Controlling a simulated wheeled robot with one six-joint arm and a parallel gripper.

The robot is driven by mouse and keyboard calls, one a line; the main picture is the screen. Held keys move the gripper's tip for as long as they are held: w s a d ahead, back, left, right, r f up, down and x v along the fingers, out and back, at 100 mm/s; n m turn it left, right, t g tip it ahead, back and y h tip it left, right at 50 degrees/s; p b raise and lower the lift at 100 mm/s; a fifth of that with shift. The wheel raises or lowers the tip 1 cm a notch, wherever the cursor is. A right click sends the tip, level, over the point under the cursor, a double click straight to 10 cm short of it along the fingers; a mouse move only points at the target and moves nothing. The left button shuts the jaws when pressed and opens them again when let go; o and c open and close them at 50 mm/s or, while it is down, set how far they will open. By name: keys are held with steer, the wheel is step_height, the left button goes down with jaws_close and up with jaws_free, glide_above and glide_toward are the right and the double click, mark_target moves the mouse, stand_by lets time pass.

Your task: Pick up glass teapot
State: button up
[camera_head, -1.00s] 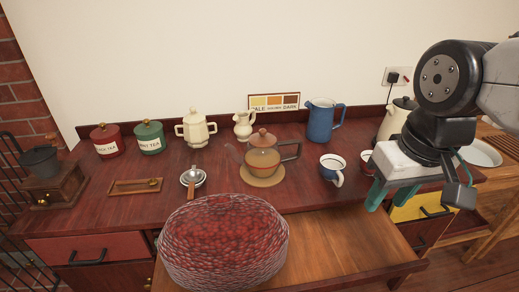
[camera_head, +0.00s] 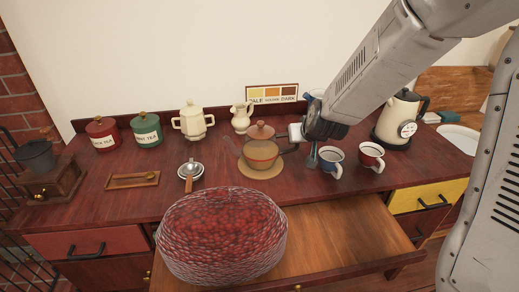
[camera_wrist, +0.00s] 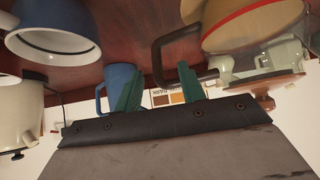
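The glass teapot (camera_head: 261,151) has a brownish see-through body, a red band, a wooden lid and a dark handle. It stands upright on a round cork mat (camera_head: 250,171) at the middle of the counter. In the wrist view, which is upside down, the teapot (camera_wrist: 250,58) is at upper right and its dark handle (camera_wrist: 161,55) reaches towards the space between the fingers. My gripper (camera_wrist: 158,82) is open, its two teal fingers apart and empty. In the head view it is just right of the teapot, by the handle, partly hidden by my arm.
A blue mug (camera_head: 331,161) and a red mug (camera_head: 370,156) stand close to the right, with a cream kettle (camera_head: 399,120) beyond. A blue jug (camera_wrist: 119,82) is behind my arm.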

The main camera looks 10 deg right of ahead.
steer(key=shift+d+x, duration=0.2)
steer(key=shift+x, duration=2.9)
jaws_close()
